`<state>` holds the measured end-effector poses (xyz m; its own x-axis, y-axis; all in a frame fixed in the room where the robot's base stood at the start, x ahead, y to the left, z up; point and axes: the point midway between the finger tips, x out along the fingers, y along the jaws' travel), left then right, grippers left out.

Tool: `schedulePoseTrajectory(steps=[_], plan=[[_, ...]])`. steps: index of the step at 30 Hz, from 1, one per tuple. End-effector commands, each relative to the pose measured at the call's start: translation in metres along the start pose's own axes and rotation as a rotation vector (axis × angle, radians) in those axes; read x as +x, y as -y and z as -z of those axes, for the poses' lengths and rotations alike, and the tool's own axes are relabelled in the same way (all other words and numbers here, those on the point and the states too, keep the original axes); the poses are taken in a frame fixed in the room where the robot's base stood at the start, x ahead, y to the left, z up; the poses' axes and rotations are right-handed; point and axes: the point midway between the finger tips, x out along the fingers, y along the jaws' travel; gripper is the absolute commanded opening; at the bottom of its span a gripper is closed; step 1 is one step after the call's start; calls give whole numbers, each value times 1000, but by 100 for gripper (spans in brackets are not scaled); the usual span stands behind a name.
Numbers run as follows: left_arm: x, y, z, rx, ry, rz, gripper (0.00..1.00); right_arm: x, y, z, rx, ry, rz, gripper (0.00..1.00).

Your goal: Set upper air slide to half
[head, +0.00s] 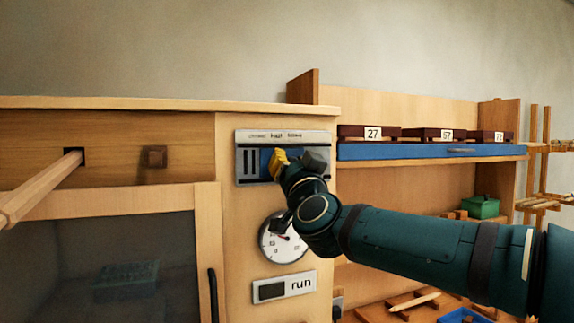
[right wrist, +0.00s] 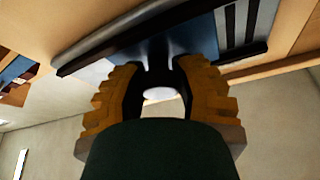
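The upper air slide panel (head: 242,178) is a grey metal frame on the wooden cabinet, under a strip of small labels (head: 285,135), the middle one apparently "half". Dark vent slots (head: 250,163) show at its left, with a blue plate (head: 265,160) beside them. My right gripper (head: 279,163) is at the panel, its yellow fingers hiding part of the plate. In the right wrist view, its fingers (right wrist: 160,75) close in on both sides of a dark knob (right wrist: 158,62) in front of the blue plate and appear to touch it. My left gripper is not in view.
A round dial (head: 284,240) and a "run" plate (head: 284,287) sit below the panel. A wooden rod (head: 40,187) juts out at left, above a glass door (head: 120,250). Shelves with numbered boxes (head: 372,133) stand at right, behind my right arm.

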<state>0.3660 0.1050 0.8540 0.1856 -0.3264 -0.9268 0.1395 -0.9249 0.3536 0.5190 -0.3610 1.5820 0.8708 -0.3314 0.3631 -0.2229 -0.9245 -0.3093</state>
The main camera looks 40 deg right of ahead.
Motion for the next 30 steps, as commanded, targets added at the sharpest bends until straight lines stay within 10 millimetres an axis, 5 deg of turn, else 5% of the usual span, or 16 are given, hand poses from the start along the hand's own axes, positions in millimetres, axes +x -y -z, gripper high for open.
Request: schedulePoseTrajectory(steps=[3, 14, 30], plan=[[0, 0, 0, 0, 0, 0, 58, 0, 0, -1, -1, 1, 1, 62], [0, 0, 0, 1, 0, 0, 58, -4, 0, 0, 0, 1, 1, 62], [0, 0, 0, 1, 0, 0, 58, -98, -1, 1, -2, -1, 0, 62]])
